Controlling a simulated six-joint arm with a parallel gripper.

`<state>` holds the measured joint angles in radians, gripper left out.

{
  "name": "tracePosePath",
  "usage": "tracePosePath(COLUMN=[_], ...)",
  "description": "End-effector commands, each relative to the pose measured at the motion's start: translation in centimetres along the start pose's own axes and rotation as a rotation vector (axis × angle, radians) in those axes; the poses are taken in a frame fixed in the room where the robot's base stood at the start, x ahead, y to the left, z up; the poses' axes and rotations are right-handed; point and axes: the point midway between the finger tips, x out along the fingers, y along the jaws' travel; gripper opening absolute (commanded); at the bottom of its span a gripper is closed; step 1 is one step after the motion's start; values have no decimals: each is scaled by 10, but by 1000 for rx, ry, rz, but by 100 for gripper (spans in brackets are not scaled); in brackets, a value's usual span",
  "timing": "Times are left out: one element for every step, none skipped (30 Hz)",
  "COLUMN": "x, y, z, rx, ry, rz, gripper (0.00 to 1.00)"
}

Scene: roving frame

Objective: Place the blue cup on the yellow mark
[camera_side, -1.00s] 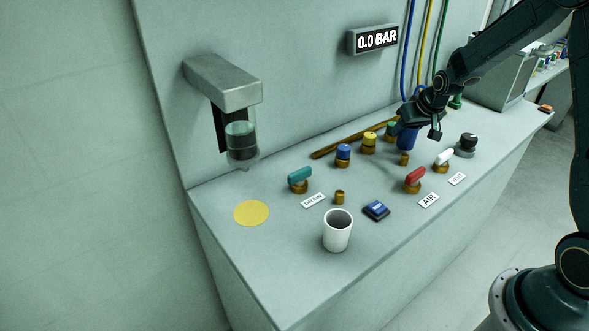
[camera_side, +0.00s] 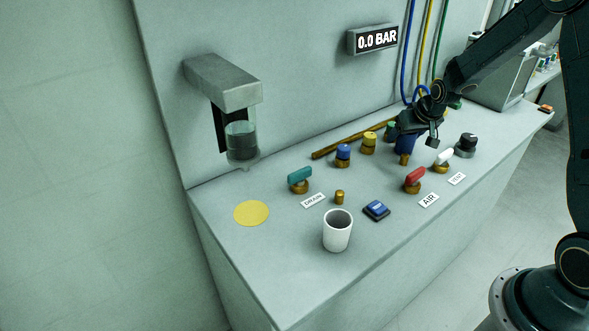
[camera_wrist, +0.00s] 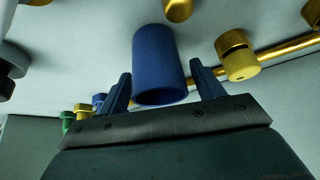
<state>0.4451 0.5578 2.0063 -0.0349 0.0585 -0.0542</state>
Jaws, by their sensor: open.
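The blue cup (camera_side: 405,146) stands on the bench at the back right, partly hidden by my gripper (camera_side: 416,138). In the wrist view the blue cup (camera_wrist: 157,62) shows its rim, with the open fingers of my gripper (camera_wrist: 163,88) on either side and a gap at each side. I cannot tell how deep the cup sits between the fingers. The yellow mark (camera_side: 251,213) is a flat, bare disc on the left of the bench, below the dispenser.
A white cup (camera_side: 337,231) stands near the front edge. Valves with teal (camera_side: 300,176), red (camera_side: 415,176) and white (camera_side: 444,157) handles, several capped knobs, a brass pipe (camera_side: 340,143) and a blue switch (camera_side: 376,210) crowd the middle. The dispenser (camera_side: 225,85) overhangs near the yellow mark.

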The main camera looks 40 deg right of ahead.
Motion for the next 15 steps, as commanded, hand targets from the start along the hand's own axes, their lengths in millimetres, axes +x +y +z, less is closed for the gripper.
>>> tracePosePath(x=[0,0,-1,-2,-3,-4,-5,-7,-9,-11,-13,-17,-19,-22,-27], y=[0,0,0,0,0,0,0,0,0,0,0,0,0,0,0], z=[0,0,-1,-1,-2,-2,-2,-2,-2,-2,-2,-3,-3,-2,-2], rx=[0,0,0,0,0,0,0,0,0,0,0,0,0,0,0], ry=[0,0,1,1,1,1,1,1,1,1,2,3,3,2,2], rz=[0,0,0,0,0,0,0,0,0,0,0,0,0,0,0], gripper=[67,67,67,67,67,67,67,67,67,67,67,67,67,67,67])
